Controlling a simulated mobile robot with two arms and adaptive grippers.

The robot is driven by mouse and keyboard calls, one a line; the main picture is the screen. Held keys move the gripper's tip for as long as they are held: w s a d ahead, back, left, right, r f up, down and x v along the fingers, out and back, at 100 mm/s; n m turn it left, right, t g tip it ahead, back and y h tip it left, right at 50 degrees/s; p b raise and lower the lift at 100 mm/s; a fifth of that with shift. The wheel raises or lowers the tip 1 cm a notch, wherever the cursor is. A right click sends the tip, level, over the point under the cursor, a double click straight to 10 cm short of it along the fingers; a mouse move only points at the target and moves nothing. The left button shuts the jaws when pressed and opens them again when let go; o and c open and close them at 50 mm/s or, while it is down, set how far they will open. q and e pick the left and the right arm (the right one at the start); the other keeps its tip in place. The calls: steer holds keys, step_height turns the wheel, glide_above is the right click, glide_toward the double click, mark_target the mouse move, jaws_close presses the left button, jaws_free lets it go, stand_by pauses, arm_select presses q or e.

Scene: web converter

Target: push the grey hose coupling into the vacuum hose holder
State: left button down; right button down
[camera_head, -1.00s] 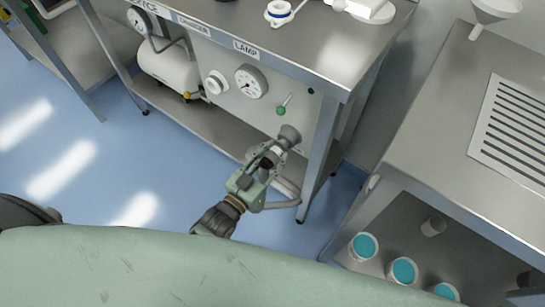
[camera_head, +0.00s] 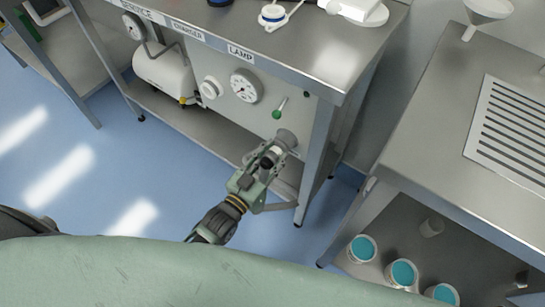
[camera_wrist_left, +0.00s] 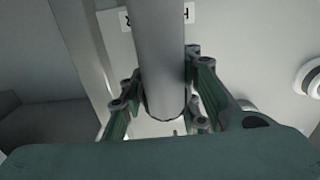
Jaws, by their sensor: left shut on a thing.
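My left gripper (camera_head: 270,157) is at the lower right of the bench's front panel, beside the right leg. It is shut on the grey hose coupling, which shows in the left wrist view (camera_wrist_left: 158,55) as a smooth grey cylinder between the fingers. In the head view, a darker grey round end (camera_head: 287,138) sticks out past the fingertips against the panel. I cannot tell the vacuum hose holder apart there, nor how deep the coupling sits. My right gripper is not in view.
The bench leg (camera_head: 318,150) is close on the right. Teal-topped tubs (camera_head: 362,247) stand under the right-hand table (camera_head: 440,130). Open floor lies to the left.

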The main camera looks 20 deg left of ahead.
arm_select(q)
steer(key=shift+w+d+r, duration=0.1)
steer(key=shift+w, duration=0.05)
steer(key=c, duration=1.2)
jaws_free()
steer(key=shift+s+a, duration=0.2)
steer(key=shift+s, duration=0.25)
steer(key=v, duration=1.1)
